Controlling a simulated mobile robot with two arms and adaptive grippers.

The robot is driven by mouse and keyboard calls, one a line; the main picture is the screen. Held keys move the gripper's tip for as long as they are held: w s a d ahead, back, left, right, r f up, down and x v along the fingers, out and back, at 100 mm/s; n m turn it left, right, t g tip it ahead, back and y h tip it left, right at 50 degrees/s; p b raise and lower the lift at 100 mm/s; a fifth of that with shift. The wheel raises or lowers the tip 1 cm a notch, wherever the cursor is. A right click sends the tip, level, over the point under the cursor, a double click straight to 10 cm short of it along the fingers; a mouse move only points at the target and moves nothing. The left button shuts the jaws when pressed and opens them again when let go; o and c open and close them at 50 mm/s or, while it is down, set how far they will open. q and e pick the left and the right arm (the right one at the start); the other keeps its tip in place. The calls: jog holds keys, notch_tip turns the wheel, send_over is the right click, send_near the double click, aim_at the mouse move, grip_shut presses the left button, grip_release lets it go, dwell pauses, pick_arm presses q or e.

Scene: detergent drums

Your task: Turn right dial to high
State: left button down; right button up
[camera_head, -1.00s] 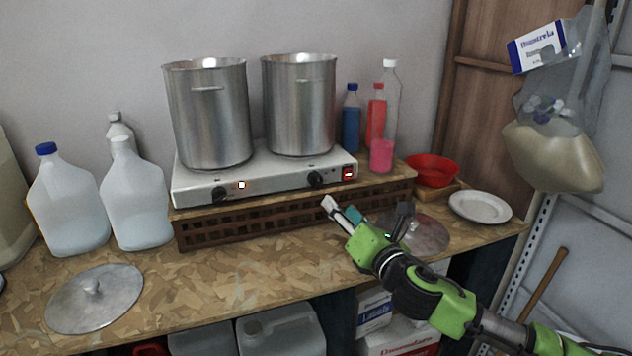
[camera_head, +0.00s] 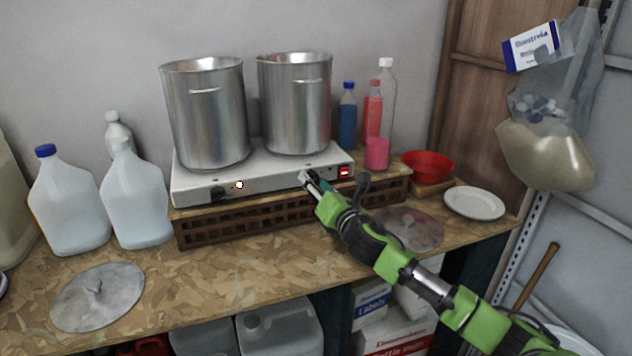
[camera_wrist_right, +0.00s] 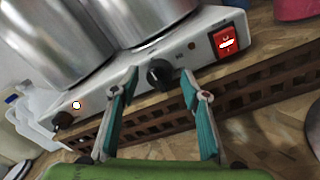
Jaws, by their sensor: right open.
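A white two-burner hot plate (camera_head: 262,181) stands on a brown slatted riser and bears two steel pots. Its right dial, a black knob (camera_wrist_right: 159,73), shows in the right wrist view; in the head view my gripper hides it. The left dial (camera_head: 217,193) is on the same front panel, and a lit spot shows beside it. A red switch (camera_head: 344,172) is at the panel's right end. My right gripper (camera_head: 314,180) is open in front of the right dial. In the wrist view its two fingers (camera_wrist_right: 159,80) lie on either side of the knob, seemingly not touching it.
The steel pots (camera_head: 205,115) and (camera_head: 296,105) stand on the burners. The slatted riser (camera_head: 215,229) is below the panel. Pot lids (camera_head: 97,296) and (camera_head: 412,229) lie on the worktop. A pink cup (camera_head: 377,153) and bottles are at the right. The front middle is clear.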

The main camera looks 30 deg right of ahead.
pick_arm(q)
jog(key=shift+s, duration=0.4)
pick_arm(e)
jog(key=shift+w, duration=0.1)
jog(key=c, duration=1.1)
jog(key=shift+m, duration=0.3)
pick_arm(q)
jog(key=shift+w, duration=0.15)
pick_arm(e)
jog(key=shift+f+m+h, duration=0.1)
jog(key=shift+m+h, duration=0.2)
jog(key=shift+m, duration=6.4)
